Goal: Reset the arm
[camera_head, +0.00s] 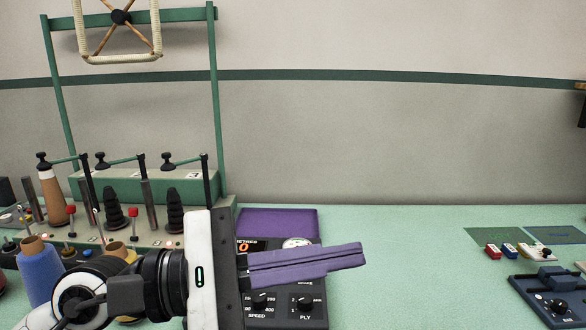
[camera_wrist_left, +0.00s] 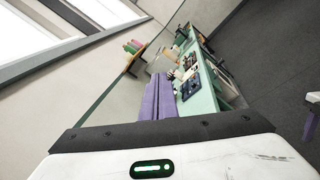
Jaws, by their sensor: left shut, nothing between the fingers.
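My left gripper (camera_head: 362,254) comes in from the left in the head view. Its purple fingers are shut together with nothing between them. They point right, in front of a control panel (camera_head: 262,318) with SPEED and PLY knobs and a round dial, and hide part of it. In the left wrist view the shut purple fingers (camera_wrist_left: 160,82) point away toward a green bench seen at a tilt.
A green winding frame (camera_head: 214,100) with spindles and cones stands at the left. A blue yarn cone (camera_head: 40,272) is near my left arm. Small coloured blocks (camera_head: 508,249) and a dark device (camera_head: 555,300) sit at the right. The green table between (camera_head: 420,240) is clear.

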